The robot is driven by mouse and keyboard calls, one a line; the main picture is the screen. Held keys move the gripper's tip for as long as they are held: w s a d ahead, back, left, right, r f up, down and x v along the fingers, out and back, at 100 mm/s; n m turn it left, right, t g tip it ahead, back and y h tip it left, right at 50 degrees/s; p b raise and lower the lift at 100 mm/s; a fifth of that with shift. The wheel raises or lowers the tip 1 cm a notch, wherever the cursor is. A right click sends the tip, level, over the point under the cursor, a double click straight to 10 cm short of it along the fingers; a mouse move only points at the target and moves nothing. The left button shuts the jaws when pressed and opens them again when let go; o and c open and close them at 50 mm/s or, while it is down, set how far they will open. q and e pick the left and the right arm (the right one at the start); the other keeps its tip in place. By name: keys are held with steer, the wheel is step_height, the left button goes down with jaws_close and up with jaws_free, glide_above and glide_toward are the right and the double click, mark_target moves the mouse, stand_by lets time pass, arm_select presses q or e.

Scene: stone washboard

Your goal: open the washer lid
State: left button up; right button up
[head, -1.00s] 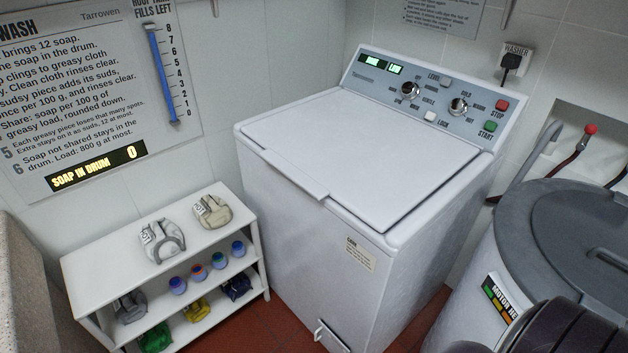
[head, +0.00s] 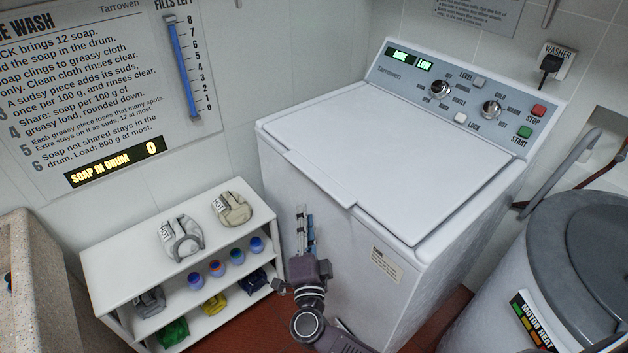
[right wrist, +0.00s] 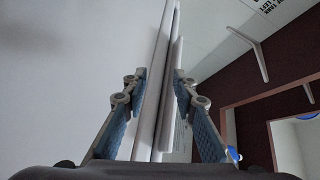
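The washer's white lid (head: 390,150) lies flat and closed on the white top-loading washer (head: 330,225). A raised lip (head: 320,180) runs along the lid's front edge. My right gripper (head: 304,218) is in front of the washer's front face, pointing up, with its fingertips below the lip in the picture. In the right wrist view my right gripper (right wrist: 158,85) is open, its two blue-padded fingers apart. The pale lid lip (right wrist: 174,95) shows between the fingers; I cannot tell whether they touch it. My left gripper is not in view.
A white shelf (head: 130,256) with bags and small jars stands left of the washer. A grey-lidded round drum (head: 590,250) stands at the right. The control panel (head: 460,95) is along the washer's back. A stone basin edge (head: 35,270) is at far left.

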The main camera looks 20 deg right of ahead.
mark_target(314, 182)
step_height(314, 182, up, 6)
steer(key=d+f+m+g+h, duration=0.1)
steer(key=m+g+h, duration=0.1)
steer(key=m, duration=0.4)
steer(key=x, duration=0.3)
steer(key=p+x, duration=0.1)
steer(key=x, duration=0.3)
steer(key=shift+d+r, duration=0.2)
steer(key=shift+d, duration=0.1)
steer(key=shift+c, duration=0.6)
jaws_close()
